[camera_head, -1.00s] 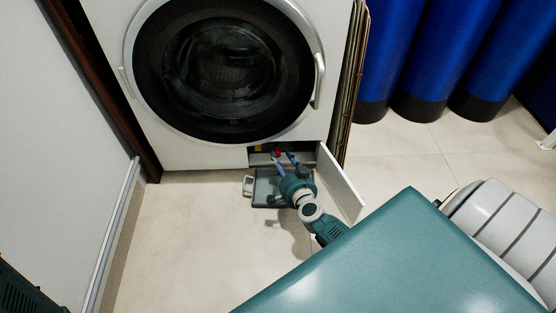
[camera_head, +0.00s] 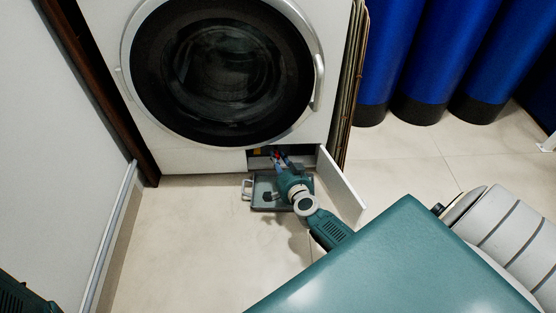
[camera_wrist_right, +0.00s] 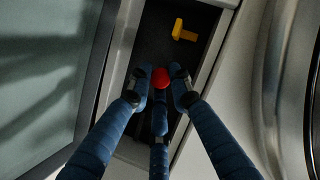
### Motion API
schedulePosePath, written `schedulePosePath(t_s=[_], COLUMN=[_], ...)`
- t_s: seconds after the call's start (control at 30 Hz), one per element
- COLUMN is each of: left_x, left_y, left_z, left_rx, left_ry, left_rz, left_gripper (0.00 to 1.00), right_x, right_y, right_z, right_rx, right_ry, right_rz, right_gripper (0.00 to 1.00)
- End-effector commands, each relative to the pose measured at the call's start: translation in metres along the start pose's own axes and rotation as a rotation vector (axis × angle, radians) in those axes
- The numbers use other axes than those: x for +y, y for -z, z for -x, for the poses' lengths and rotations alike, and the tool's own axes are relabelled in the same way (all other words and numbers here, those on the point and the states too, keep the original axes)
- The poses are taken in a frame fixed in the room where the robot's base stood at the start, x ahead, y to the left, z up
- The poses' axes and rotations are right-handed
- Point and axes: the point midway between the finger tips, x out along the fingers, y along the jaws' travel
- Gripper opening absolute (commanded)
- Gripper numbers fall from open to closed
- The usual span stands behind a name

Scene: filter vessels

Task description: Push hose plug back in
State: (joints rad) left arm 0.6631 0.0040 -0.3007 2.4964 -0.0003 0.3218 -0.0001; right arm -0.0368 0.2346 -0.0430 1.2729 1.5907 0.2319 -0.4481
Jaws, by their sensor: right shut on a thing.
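A round red plug (camera_wrist_right: 160,78) shows in the right wrist view, at the fingertips of my right gripper (camera_wrist_right: 164,88). The blue fingers are closed in on it from the sides, with one finger below it. In the head view this gripper (camera_head: 278,160) reaches into the low opening at the washing machine's foot, and only a small bit of red shows there. The hose behind the plug is hidden. My left gripper is out of view.
A yellow part (camera_wrist_right: 182,31) sits in the dark recess. The open white flap (camera_head: 342,184) stands right of the opening. A grey tray (camera_head: 262,206) with a handle lies on the floor under my gripper. Blue cylinders (camera_head: 420,60) stand back right. Floor at left is clear.

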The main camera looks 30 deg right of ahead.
Motion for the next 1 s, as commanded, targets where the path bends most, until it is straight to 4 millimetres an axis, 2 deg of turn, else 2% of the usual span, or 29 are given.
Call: schedulePosePath(t_s=[0.2, 0.5, 0.53, 0.6, 1.0], left_x=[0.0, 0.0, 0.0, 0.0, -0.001], left_y=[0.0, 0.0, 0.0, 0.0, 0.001], left_z=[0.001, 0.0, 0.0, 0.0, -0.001], left_rx=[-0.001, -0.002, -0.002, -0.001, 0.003], left_ry=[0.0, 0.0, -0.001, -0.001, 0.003], left_rz=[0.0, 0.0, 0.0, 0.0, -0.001], left_gripper=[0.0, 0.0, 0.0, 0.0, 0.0], right_x=[-0.002, -0.002, -0.002, -0.002, -0.001], right_y=[0.013, 0.015, 0.015, 0.015, 0.011], right_z=[-0.027, -0.03, -0.03, -0.03, -0.025], right_rx=[0.004, 0.005, 0.005, 0.006, 0.002], right_ry=[0.002, 0.002, 0.002, 0.002, 0.002], right_rz=[0.0, 0.0, 0.0, 0.0, -0.001], right_gripper=[0.0, 0.0, 0.23, 0.37, 0.38])
